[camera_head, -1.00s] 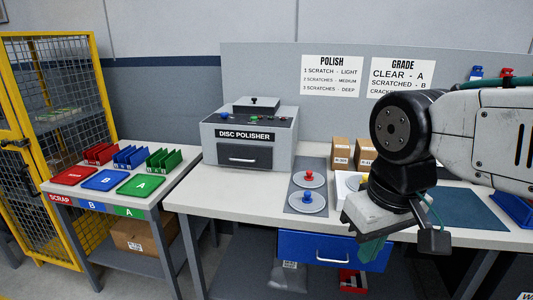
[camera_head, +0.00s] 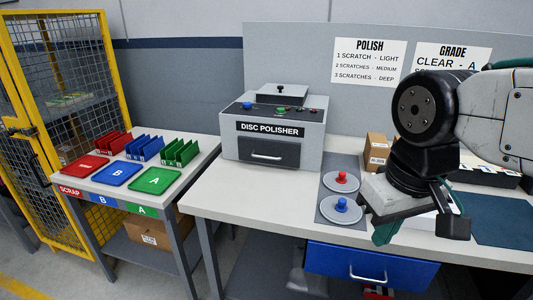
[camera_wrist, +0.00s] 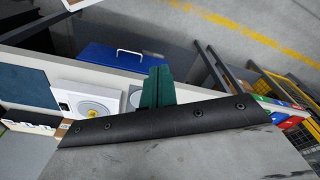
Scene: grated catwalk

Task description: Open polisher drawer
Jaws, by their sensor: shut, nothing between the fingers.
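The disc polisher (camera_head: 272,132) is a grey box on the white workbench, left of my arm in the head view. Its dark drawer (camera_head: 266,152) with a light handle (camera_head: 267,156) is in the front face and looks closed. My gripper (camera_head: 384,232) points down over the bench, to the right of the polisher and apart from it. Its green fingers (camera_wrist: 157,87) show together and empty in the wrist view. The polisher cannot be made out in the wrist view.
Two grey discs with a red knob (camera_head: 342,177) and a blue knob (camera_head: 341,204) lie on a grey mat between polisher and gripper. A blue bench drawer (camera_head: 370,268) is below. Bare benchtop (camera_head: 240,195) lies before the polisher. A sorting table (camera_head: 130,193) stands left.

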